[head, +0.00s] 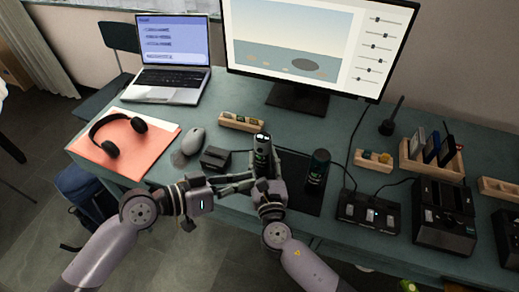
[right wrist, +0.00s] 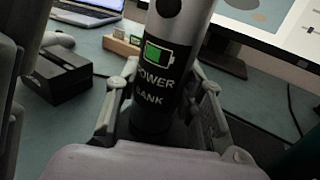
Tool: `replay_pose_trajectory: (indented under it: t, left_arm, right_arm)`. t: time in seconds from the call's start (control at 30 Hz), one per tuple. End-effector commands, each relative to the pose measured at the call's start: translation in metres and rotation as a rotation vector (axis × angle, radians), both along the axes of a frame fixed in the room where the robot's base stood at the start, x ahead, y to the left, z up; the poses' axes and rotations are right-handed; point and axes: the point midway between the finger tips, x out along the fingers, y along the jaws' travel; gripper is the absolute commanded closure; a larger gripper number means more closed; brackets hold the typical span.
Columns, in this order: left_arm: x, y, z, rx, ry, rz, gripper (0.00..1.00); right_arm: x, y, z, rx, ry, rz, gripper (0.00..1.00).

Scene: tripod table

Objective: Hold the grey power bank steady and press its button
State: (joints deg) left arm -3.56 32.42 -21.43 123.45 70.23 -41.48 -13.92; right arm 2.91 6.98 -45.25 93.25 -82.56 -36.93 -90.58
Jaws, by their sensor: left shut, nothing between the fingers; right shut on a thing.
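The grey power bank (head: 262,150) stands upright on the desk near the front middle, with a dark label and a green battery mark. In the right wrist view the power bank (right wrist: 158,62) shows its "POWER BANK" lettering and a round dark spot near the top, perhaps its button. My right gripper (head: 265,183) is shut on its lower part, a finger on each side (right wrist: 160,118). My left gripper (head: 245,182) is shut and empty, its fingertips just left of the power bank. I cannot tell whether they touch it.
A dark cylinder (head: 317,170) stands close on the right. A black box (head: 216,159), a mouse (head: 193,141) and headphones (head: 117,135) are to the left. A wooden block holder (head: 242,122) lies behind. Black devices (head: 368,212) are at the right.

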Motion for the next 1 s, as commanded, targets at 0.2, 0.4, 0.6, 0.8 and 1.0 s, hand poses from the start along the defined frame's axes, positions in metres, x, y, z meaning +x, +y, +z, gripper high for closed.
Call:
replay_pose_trajectory:
  t: [0.2,0.4,0.6,0.8,1.0]
  left_arm:
    - [0.0003,-0.0002,0.0000,0.000,0.000,0.000,1.00]
    - [0.0004,-0.0001,0.0000,0.000,0.000,0.000,1.00]
    - [0.0004,-0.0002,0.0000,0.000,0.000,0.000,1.00]
    - [0.0004,-0.0003,0.0000,0.000,0.000,0.000,1.00]
    - [0.0004,-0.0003,0.0000,0.000,0.000,0.000,1.00]
  right_arm:
    - [-0.0002,0.0003,-0.0004,0.000,0.001,0.001,1.00]
    - [-0.0002,0.0003,-0.0004,0.000,0.001,0.001,1.00]
    - [-0.0002,0.0002,-0.0004,0.000,0.001,0.001,0.56]
    - [-0.0001,0.0001,-0.0003,0.000,0.000,0.000,0.43]
    - [-0.0001,0.0000,-0.0001,0.000,0.000,0.000,0.41]
